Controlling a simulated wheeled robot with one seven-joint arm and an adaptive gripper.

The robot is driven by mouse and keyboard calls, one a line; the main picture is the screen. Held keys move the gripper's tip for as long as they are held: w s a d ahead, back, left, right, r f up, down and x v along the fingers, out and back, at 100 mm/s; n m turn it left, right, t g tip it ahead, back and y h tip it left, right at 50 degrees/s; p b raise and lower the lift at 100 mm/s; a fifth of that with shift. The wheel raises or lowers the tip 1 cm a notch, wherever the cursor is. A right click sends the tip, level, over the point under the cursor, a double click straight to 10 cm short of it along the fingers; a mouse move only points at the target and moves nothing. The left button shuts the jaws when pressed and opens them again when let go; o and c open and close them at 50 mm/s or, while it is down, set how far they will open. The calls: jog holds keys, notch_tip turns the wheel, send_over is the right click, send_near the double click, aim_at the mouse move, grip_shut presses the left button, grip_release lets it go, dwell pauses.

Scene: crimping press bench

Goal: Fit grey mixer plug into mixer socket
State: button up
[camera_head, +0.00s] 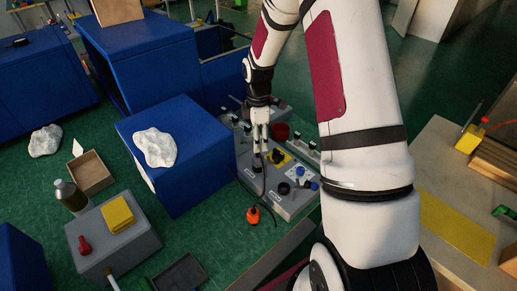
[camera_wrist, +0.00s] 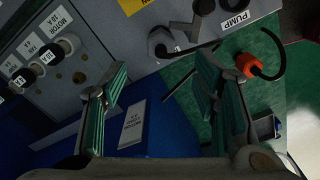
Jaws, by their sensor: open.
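My gripper (camera_head: 260,146) is open above the grey socket panel (camera_head: 290,207), near its left edge. In the wrist view, the fingers of my gripper (camera_wrist: 162,72) stand wide apart with nothing between them. Past the fingertips, a dark round fitting (camera_wrist: 161,41) with a cable sits on the panel face. No label reading mixer is legible, so I cannot single out the mixer socket.
An orange plug (camera_head: 253,215) on a dark cable lies off the panel's front edge; it also shows in the wrist view (camera_wrist: 247,65). A blue box (camera_head: 200,165) with a white lump stands left of the panel. A red cup (camera_head: 281,131) is behind.

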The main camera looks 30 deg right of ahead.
jog(key=shift+w+r, duration=0.1)
jog(key=shift+r, duration=1.2)
jog(key=s+a+r+m+t+h, duration=0.1)
jog(key=s+a+r+m, duration=0.25)
jog(key=r, duration=0.65)
jog(key=s+a+r+m+t, duration=0.1)
jog(key=s+a+r+m, duration=0.3)
jog(key=r, duration=0.6)
jog(key=s+a+r+m+t, duration=0.1)
jog(key=s+a+r+m, duration=0.2)
jog(key=s, duration=0.6)
jog(key=s+a+r+m+t+y, duration=0.1)
jog(key=s+a+r+m+t, duration=0.1)
jog(key=s, duration=0.7)
notch_tip(320, 180, up, 2)
jog(key=shift+s+a+r+m+t, duration=0.15)
jog(key=shift+s+a+m+t, duration=0.15)
jog(key=shift+a+m, duration=0.5)
jog(key=shift+c, duration=0.5)
